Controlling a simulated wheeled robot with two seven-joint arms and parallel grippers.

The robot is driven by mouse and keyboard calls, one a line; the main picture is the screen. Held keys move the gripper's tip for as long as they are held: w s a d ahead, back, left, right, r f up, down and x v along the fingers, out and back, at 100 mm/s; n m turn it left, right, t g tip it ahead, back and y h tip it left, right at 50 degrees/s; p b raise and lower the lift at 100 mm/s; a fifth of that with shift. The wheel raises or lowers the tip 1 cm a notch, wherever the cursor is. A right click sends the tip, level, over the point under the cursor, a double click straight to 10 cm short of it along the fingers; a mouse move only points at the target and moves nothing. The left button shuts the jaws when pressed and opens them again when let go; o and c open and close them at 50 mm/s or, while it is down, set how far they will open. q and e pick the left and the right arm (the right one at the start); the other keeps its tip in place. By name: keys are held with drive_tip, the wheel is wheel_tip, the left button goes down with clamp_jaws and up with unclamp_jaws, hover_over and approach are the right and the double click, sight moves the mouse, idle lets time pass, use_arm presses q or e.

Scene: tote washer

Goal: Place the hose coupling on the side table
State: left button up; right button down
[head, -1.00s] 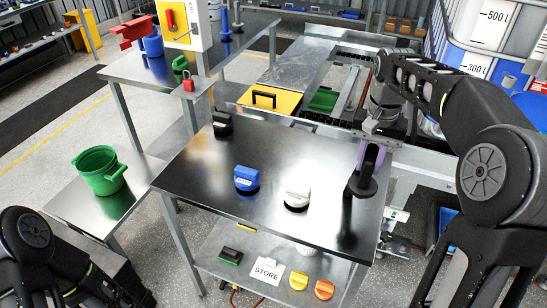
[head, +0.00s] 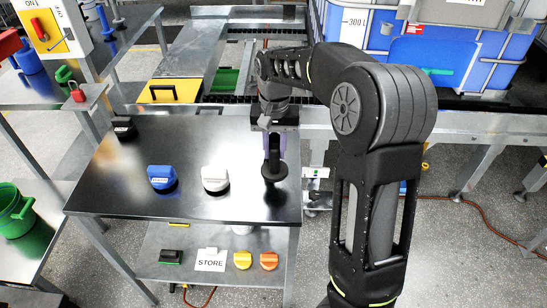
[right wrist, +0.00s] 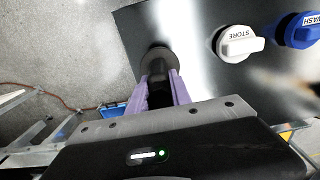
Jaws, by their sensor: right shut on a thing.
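My right gripper (head: 273,143) is shut on a dark piece with a round flange at its lower end, seemingly the hose coupling (head: 275,170). It hangs upright at the right end of the dark-topped table (head: 120,190); whether it touches the top I cannot tell. In the right wrist view the purple fingers (right wrist: 160,95) clasp the coupling (right wrist: 158,58) close to the table's edge. A low metal table (head: 45,232) at the left carries a green bucket (head: 14,213). I cannot tell which table is the side table. My left gripper is out of view.
On the dark top stand a blue WASH knob (head: 161,177), a white STORE knob (head: 215,178) and a black piece (head: 123,126). The shelf (head: 210,284) below holds a STORE card (head: 210,259) and small coloured pieces. A yellow panel (head: 170,92) lies behind.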

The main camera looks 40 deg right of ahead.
drive_tip(key=shift+s+f, duration=0.1)
drive_tip(key=shift+f, duration=1.8)
drive_tip(key=c, duration=1.2)
unclamp_jaws()
drive_tip(key=shift+o, duration=0.2)
wheel_tip(320, 180, up, 12)
drive_tip(key=shift+r, duration=0.1)
